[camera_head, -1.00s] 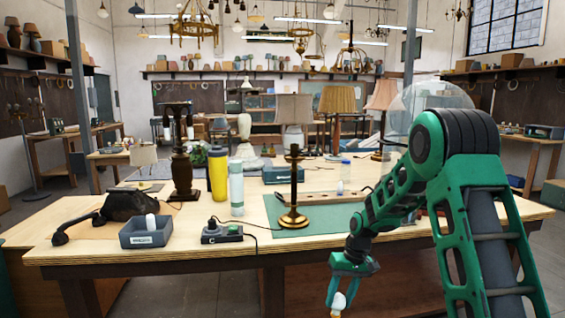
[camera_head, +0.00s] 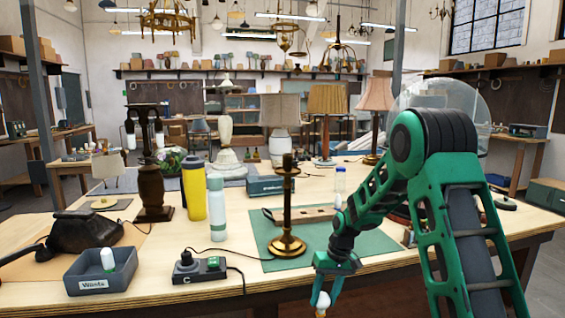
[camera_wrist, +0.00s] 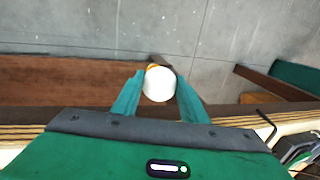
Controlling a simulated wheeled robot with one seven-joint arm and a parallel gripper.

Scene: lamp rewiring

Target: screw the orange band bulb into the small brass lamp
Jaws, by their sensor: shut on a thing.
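The small brass lamp (camera_head: 288,240) stands upright on a green mat (camera_head: 262,226), with a dark socket at the top of its stem and no bulb in it. My gripper (camera_head: 324,293) hangs low in front of the table's front edge, right of the lamp and below its base. It is shut on a white bulb (camera_head: 322,301). In the wrist view the round white bulb (camera_wrist: 159,84) sits between the fingers, and a bit of its orange band (camera_wrist: 153,66) shows at the far side. The rest of its base is hidden.
A grey waste bin (camera_head: 101,283) holding a white bulb, a switch box (camera_head: 199,270), a yellow bottle (camera_head: 194,190) and a pale bottle (camera_head: 217,210) stand left of the lamp. A dark two-bulb lamp (camera_head: 150,185) stands behind. A clear dome (camera_head: 430,92) is at right.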

